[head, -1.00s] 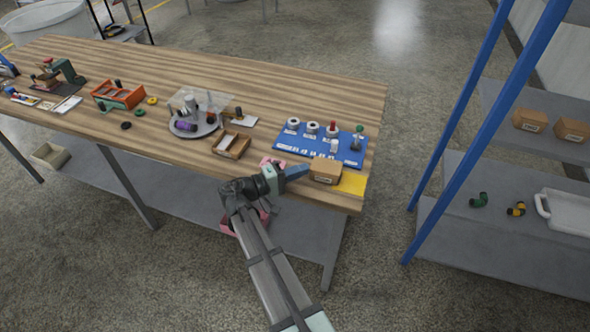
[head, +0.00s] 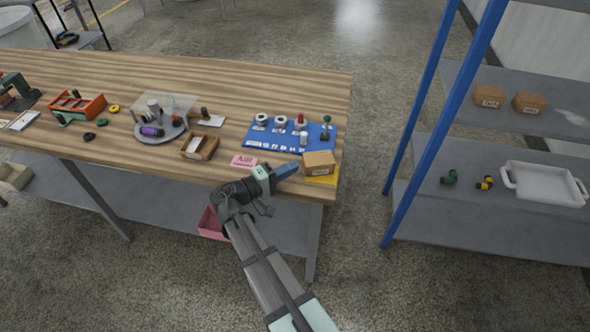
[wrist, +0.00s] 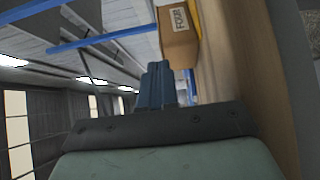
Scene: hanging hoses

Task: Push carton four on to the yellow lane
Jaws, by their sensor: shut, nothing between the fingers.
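Carton four (head: 319,161) is a small brown box near the table's front right corner. Its label reads FOUR in the wrist view (wrist: 179,19). It stands upright over the yellow lane (head: 325,180), with yellow showing along its front and right; a yellow strip also shows beside it in the wrist view (wrist: 194,25). My gripper (head: 296,166) is shut and empty, its blue fingers at the carton's left side. The fingertips (wrist: 158,66) are at or very near the carton; I cannot tell whether they touch. The lane under the carton is hidden.
A blue board (head: 290,132) with spools and knobs lies just behind the carton. A pink card (head: 244,161) and a wooden tray (head: 200,145) are to the left. The table's right edge is close beyond the lane. A blue-post shelf (head: 440,125) stands to the right.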

